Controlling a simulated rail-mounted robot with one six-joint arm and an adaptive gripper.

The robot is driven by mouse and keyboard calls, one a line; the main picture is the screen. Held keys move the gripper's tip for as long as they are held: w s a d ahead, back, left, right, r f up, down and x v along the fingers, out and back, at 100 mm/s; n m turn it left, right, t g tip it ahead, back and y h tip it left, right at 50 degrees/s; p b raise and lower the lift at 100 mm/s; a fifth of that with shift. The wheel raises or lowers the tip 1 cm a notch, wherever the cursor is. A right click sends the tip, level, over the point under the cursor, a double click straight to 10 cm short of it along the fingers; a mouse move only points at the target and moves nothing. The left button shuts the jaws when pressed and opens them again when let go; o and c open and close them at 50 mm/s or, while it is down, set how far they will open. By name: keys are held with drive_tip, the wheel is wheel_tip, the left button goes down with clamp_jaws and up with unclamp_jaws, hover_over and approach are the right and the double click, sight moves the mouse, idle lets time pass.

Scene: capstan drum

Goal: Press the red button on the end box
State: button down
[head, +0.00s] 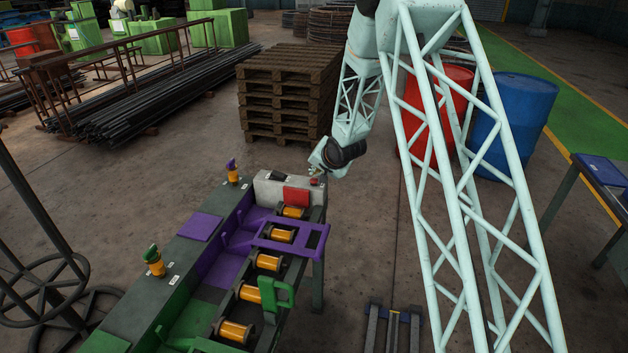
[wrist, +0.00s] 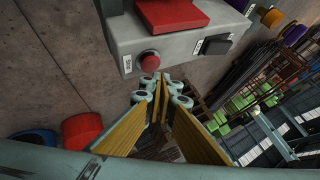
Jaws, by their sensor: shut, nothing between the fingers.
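The end box (head: 270,188) is light grey and stands at the far end of the drum bench. In the wrist view its face (wrist: 185,52) fills the upper middle. The red button (wrist: 149,61) is round, on a dark collar at the lower left of that face. It is a small red spot in the head view (head: 314,182). My gripper (wrist: 161,84) is shut and empty, its tips just below the button in the wrist picture. In the head view my gripper (head: 321,172) is beside the box's right end. I cannot tell whether the tips touch the button.
A red panel (wrist: 150,14) lies on the box top, and a black switch (wrist: 215,45) sits right of the button. Purple (head: 300,238) and green (head: 277,293) frames stand over orange rollers. Stacked pallets (head: 285,90) and red (head: 437,110) and blue (head: 512,110) drums stand behind.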

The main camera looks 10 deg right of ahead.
sight(316, 181)
idle(0.3)
drive_tip(key=shift+r+p, duration=1.9)
drive_tip(key=shift+r, duration=0.6)
drive_tip(key=s+d+r+n+g+h+b, duration=0.2)
drive_tip(key=s+d+r+n, duration=0.1)
drive_tip(key=s+r, duration=2.4)
drive_tip(key=s+a+r+n+g+b, duration=0.1)
drive_tip(key=s+n, duration=0.1)
drive_tip(key=s, duration=2)
drive_tip(key=s+a+r+n+g, duration=0.2)
drive_tip(key=s, duration=2)
drive_tip(key=shift+s+a+r+y+b, duration=0.15)
drive_tip(key=shift+s+a+y+b, duration=0.05)
drive_tip(key=shift+s+y+b, duration=0.15)
